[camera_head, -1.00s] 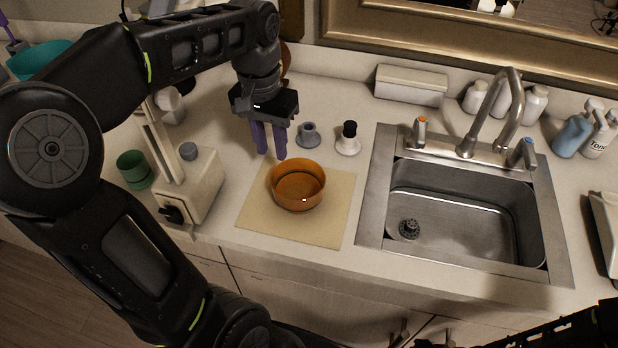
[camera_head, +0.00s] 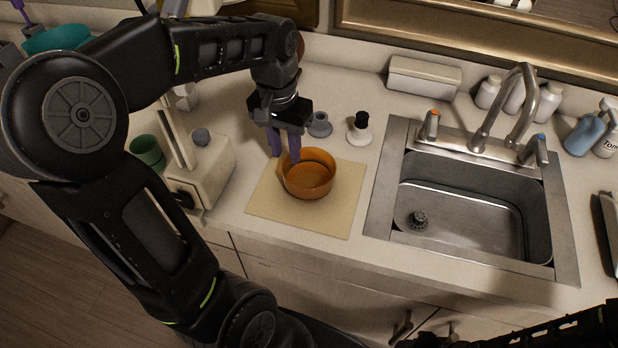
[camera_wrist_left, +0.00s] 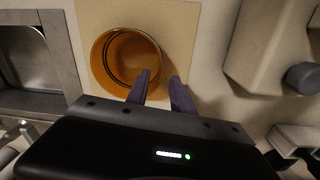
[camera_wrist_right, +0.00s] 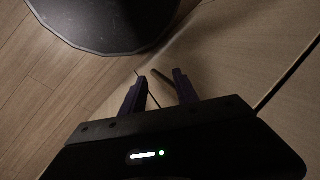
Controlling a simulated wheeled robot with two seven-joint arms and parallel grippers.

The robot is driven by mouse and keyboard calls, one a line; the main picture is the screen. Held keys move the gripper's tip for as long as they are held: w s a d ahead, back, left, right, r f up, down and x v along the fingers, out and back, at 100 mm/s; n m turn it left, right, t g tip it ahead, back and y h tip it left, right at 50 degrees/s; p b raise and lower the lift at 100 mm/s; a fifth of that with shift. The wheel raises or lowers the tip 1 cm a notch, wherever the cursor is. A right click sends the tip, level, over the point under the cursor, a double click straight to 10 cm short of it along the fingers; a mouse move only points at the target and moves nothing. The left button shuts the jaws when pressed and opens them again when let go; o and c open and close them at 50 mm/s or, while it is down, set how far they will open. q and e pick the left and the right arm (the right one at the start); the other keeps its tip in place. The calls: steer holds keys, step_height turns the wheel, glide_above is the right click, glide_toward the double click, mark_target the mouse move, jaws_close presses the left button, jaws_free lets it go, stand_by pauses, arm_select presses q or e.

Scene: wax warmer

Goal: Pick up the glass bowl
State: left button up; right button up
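The amber glass bowl (camera_head: 309,180) stands upright on a tan square mat (camera_head: 330,217) left of the sink. It also shows in the left wrist view (camera_wrist_left: 112,62). My left gripper (camera_head: 285,155) is open at the bowl's back left rim. In the left wrist view its two purple fingers (camera_wrist_left: 160,76) are apart, one over the bowl's edge and the other just outside it. I cannot tell whether either touches the glass. My right gripper (camera_wrist_right: 158,76) is open and empty, low in front of the wooden cabinet, away from the bowl.
A cream wax warmer (camera_head: 208,168) and a green cup (camera_head: 147,151) stand left of the mat. A small grey piece (camera_head: 320,124) and a white, black-topped piece (camera_head: 360,128) stand behind the bowl. The sink (camera_head: 470,215) lies right.

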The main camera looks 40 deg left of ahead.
mark_target(288, 169)
arm_select(q)
step_height(288, 169, down, 4)
steer(key=shift+d+r, duration=0.15)
steer(key=shift+c, duration=0.2)
stand_by(0.4)
jaws_close()
stand_by(1.1)
